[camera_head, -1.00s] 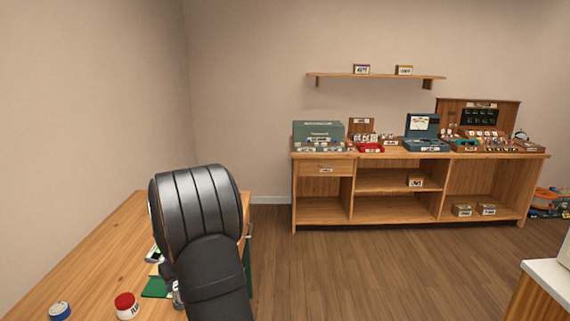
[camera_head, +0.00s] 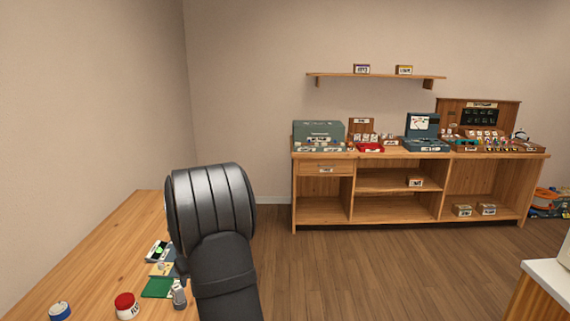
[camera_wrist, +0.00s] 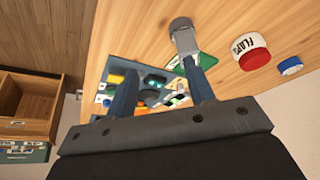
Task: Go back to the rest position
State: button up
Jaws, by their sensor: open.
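My gripper (camera_wrist: 165,78) shows in the wrist view as two blue-grey fingers held apart. Nothing is clearly held between them. Beyond the fingers is the wooden table (camera_wrist: 222,20) with a cluster of small parts on a board (camera_wrist: 152,90). A small grey object (camera_wrist: 182,30) lines up with the right finger; I cannot tell whether they touch. In the head view, my dark arm (camera_head: 212,215) rises at the table's right edge and hides the gripper. The grey object (camera_head: 179,294) stands beside a green mat (camera_head: 157,288) there.
A red-lidded white jar (camera_head: 126,305) and a blue-and-white round container (camera_head: 60,311) stand on the near table. A wooden cabinet (camera_head: 395,207) with boxes on top stands at the far wall. The floor between is clear.

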jog(key=d+r, duration=0.4)
jog(key=d, duration=0.2)
jog(key=w+a+f+m, duration=0.1)
jog(key=a+m, duration=0.1)
jog(key=a, duration=0.9)
jog(key=w+a+f+m+h, duration=0.1)
jog(key=a+f+m, duration=0.1)
jog(key=a, duration=0.8)
jog(key=w+a+f+m+t+h, duration=0.1)
jog(key=w+a+f+m, duration=0.1)
jog(key=a, duration=0.9)
jog(key=shift+a+f+m, duration=0.25)
jog(key=shift+a+m, duration=0.05)
jog(key=shift+m, duration=0.2)
jog(key=shift+d, duration=0.1)
jog(key=d+r+n, duration=0.2)
jog(key=d, duration=0.7)
jog(key=d+r+n+y, duration=0.1)
jog(key=d+r+n, duration=0.1)
jog(key=d, duration=0.8)
jog(key=shift+w+d, duration=0.2)
jog(key=shift+d, duration=0.05)
